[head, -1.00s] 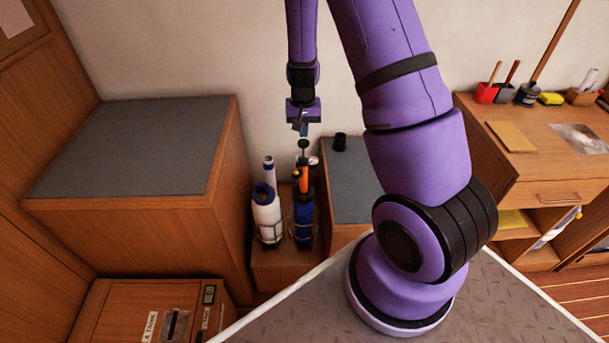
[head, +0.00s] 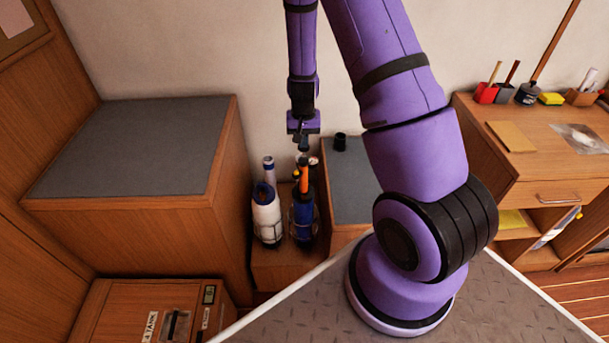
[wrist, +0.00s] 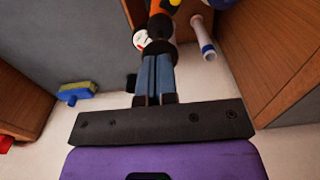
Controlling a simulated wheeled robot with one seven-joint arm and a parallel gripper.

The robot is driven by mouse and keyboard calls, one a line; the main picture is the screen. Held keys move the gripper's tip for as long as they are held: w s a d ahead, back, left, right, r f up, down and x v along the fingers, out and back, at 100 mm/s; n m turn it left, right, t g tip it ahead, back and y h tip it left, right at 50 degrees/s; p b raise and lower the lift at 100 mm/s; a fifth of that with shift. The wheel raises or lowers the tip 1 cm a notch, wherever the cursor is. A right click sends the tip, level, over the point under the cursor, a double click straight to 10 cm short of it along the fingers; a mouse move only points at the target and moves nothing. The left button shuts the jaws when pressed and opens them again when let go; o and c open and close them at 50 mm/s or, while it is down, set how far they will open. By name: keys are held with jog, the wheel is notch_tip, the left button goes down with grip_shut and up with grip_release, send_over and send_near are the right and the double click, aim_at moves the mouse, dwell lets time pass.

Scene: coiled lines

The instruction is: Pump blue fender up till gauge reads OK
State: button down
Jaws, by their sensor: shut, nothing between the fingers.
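The blue fender (head: 303,222) stands upright in a wire holder in the gap between the cabinets. An orange pump (head: 304,180) rises above it; its orange barrel (wrist: 165,6) also shows in the wrist view. My gripper (head: 303,147) points down over the pump's black top. In the wrist view the shut fingers (wrist: 158,62) meet the round black knob (wrist: 159,47), apparently touching it, with nothing between them. A small round white gauge (wrist: 140,40) sits beside the pump. Its reading is too small to make out.
A white fender (head: 267,218) with a blue top stands close left of the blue one. A tall wooden cabinet (head: 115,205) is on the left; a lower grey-topped one (head: 352,190) with a black cup (head: 340,142) is on the right. The wall is close behind.

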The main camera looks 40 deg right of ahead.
jog(key=shift+f, duration=1.6)
jog(key=shift+r, duration=3.6)
jog(key=shift+f, duration=0.15)
jog(key=shift+f, duration=3.45)
jog(key=shift+r, duration=3.6)
